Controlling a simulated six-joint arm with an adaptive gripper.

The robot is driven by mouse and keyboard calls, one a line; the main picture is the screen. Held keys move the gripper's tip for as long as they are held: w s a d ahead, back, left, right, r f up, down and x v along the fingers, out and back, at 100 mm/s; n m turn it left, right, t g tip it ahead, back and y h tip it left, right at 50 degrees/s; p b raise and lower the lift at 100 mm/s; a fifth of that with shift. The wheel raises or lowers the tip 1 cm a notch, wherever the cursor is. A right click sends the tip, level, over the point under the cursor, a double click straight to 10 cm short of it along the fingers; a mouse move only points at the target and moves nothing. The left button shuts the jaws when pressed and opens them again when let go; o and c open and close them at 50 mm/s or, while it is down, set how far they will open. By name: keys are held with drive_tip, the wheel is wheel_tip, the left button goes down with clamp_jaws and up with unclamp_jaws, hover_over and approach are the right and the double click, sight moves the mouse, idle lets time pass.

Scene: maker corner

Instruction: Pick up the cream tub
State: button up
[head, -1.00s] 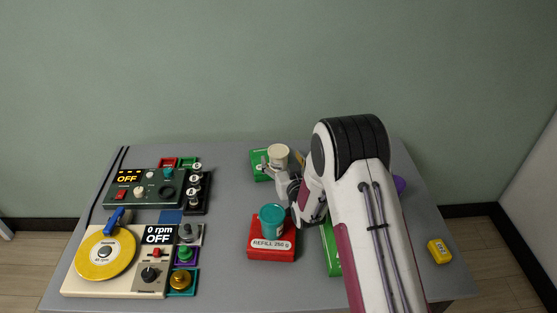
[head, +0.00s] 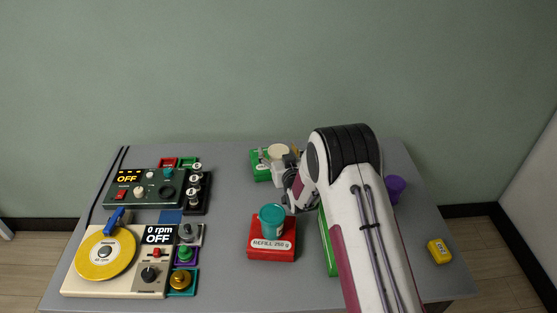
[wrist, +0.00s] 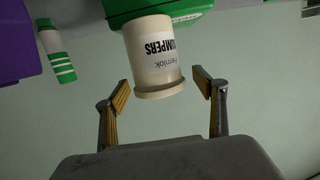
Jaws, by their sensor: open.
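The cream tub (head: 278,152) stands at the back of the table, by a green box. In the wrist view the cream tub (wrist: 152,58) has dark lettering reading "JUMPERS", upside down in the picture, and a lid rim toward me. My gripper (wrist: 160,92) is open, with one finger on each side of the tub's lid end and gaps showing on both sides. In the head view my gripper (head: 278,168) is at the tub, partly hidden by my own wrist.
A teal tub (head: 272,219) sits on a red box (head: 270,247) in front. A green box (head: 259,168) is beside the cream tub. A purple item (head: 395,188) and a yellow device (head: 439,251) lie to the right. Control panels (head: 140,205) fill the left side.

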idle(0.4)
drive_tip(key=c, duration=1.4)
drive_tip(key=shift+r, duration=0.1)
drive_tip(key=shift+r, duration=4.95)
